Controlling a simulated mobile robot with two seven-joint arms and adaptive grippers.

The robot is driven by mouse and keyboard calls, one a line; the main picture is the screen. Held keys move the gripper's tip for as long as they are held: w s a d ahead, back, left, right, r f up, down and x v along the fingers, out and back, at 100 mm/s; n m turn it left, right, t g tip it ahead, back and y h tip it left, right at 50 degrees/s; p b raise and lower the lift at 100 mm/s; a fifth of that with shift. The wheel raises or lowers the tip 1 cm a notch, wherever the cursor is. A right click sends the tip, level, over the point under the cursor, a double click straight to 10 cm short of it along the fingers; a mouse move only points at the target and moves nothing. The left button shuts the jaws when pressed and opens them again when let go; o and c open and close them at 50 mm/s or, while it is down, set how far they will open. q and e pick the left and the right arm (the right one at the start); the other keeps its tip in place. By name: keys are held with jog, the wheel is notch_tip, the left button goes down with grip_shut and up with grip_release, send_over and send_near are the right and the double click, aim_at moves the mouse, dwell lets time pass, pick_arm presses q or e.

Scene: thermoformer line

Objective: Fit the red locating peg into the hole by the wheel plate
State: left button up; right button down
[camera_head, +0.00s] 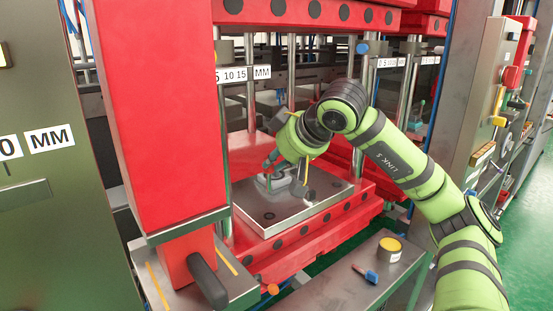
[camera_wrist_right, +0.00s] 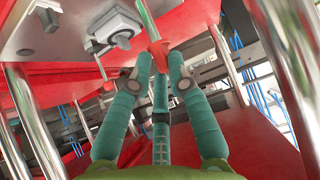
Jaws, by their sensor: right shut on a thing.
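My right gripper (camera_head: 272,164) reaches in under the red press head, over the metal plate (camera_head: 292,214). In the right wrist view its teal fingers (camera_wrist_right: 160,58) are closed on the small red peg (camera_wrist_right: 158,50). I cannot make out the peg in the head view. A pale grey fitting, likely the wheel plate (camera_wrist_right: 116,24), sits on the metal plate in the wrist view, apart from the fingers. A dark round spot (camera_wrist_right: 25,52) shows near it; I cannot tell if it is the hole. My left gripper is out of view.
Steel guide columns (camera_head: 221,140) and the red press frame (camera_head: 160,100) stand close around the work space. On the front ledge are a yellow-topped can (camera_head: 389,246) and a small blue-and-red object (camera_head: 366,273).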

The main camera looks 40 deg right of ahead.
notch_tip(320, 180, down, 6)
jog(key=b, duration=0.5)
jog(key=shift+r, duration=0.25)
jog(key=shift+f, duration=0.1)
dwell(1.5)
jog(key=shift+f+b, duration=2.45)
jog(key=shift+f, duration=0.55)
jog(key=c, duration=1.1)
grip_release()
jog(key=shift+s, duration=0.1)
